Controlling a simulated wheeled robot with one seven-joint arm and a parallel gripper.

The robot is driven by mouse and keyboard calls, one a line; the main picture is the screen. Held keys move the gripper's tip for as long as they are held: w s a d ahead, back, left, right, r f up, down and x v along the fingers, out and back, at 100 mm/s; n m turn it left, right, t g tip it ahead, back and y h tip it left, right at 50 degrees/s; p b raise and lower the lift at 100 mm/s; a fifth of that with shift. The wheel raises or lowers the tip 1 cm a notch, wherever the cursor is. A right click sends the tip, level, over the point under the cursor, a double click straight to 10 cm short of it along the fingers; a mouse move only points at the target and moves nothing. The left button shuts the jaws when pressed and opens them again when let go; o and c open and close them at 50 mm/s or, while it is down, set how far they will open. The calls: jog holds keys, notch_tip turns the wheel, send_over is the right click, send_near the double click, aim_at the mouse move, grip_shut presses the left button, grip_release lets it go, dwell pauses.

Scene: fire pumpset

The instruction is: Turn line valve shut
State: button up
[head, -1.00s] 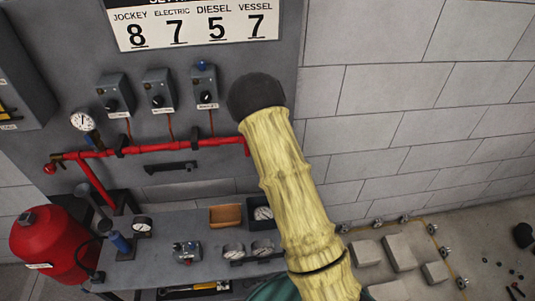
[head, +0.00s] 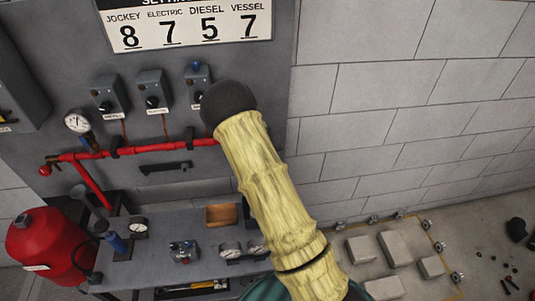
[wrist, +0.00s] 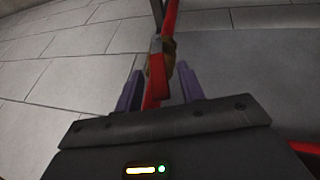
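In the wrist view, a red lever handle (wrist: 156,82) stands between the two purple fingers of my gripper (wrist: 160,88). A brass-coloured valve body (wrist: 168,47) sits behind it on a red pipe (wrist: 170,16). My gripper is open. The lever lies nearer the left finger, and a gap shows on its right; contact with the left finger is unclear. In the head view, my arm hides the gripper and the right end of the red pipe run (head: 135,150). I cannot tell there which fitting the gripper is at.
A grey panel carries several switch boxes (head: 153,92) and a pressure gauge (head: 77,122) near the pipe. Below is a grey bench (head: 165,258) with gauges and an orange-brown bin (head: 221,215). A red tank (head: 45,245) stands at left. Grey blocks (head: 397,249) lie on the floor at right.

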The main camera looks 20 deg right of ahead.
jog(key=shift+r, duration=0.1)
jog(key=b+v, duration=0.4)
jog(key=v, duration=1.3)
jog(key=shift+s, duration=0.25)
jog(key=shift+a+r, duration=0.1)
jog(key=shift+a, duration=0.05)
jog(key=shift+c, duration=0.2)
